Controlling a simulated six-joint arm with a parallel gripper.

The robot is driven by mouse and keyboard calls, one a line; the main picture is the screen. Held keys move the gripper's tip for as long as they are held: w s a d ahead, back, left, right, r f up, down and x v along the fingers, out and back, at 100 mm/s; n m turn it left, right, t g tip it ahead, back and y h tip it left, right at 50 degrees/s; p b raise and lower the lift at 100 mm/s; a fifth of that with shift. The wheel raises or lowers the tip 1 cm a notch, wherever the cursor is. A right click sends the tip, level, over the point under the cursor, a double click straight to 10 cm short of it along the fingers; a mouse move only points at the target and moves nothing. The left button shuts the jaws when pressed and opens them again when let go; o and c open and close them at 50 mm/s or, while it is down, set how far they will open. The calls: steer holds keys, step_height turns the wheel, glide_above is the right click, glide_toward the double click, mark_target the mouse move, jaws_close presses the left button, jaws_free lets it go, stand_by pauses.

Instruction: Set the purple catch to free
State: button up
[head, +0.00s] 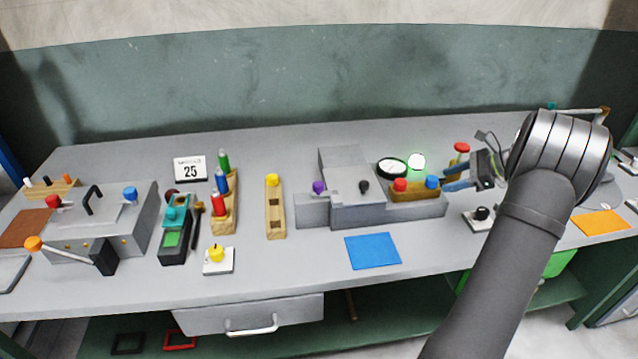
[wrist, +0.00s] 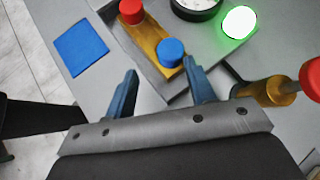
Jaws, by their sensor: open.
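The purple catch (head: 319,187) is a small purple knob at the left part of a grey stepped press (head: 350,210) in the middle of the table. Its exact setting is too small to tell. My gripper (head: 446,178) is at the right end of this press, well to the right of the catch. In the wrist view my gripper (wrist: 160,82) has its two blue fingers spread apart with nothing between them. The catch is not in the wrist view.
A dial (head: 392,168) and a lit green-white lamp (head: 416,162) are behind. A red-topped post (head: 461,148) stands close by. A blue mat (head: 372,251) lies in front.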

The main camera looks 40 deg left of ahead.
steer(key=s+a+r+n+g+h, duration=0.1)
steer(key=s+a+r+n+h, duration=0.3)
steer(key=a, duration=0.5)
steer(key=s+a+r+n+g+h, duration=0.1)
steer(key=s+a+r+n+h, duration=0.1)
steer(key=s+a+r+n, duration=0.35)
step_height(320, 180, up, 8)
steer(key=n+t+h, duration=0.4)
steer(key=n, duration=0.1)
glide_above(318, 183)
steer(key=shift+m, duration=0.25)
step_height(318, 183, down, 18)
steer(key=shift+r, duration=0.15)
steer(key=shift+c, duration=0.2)
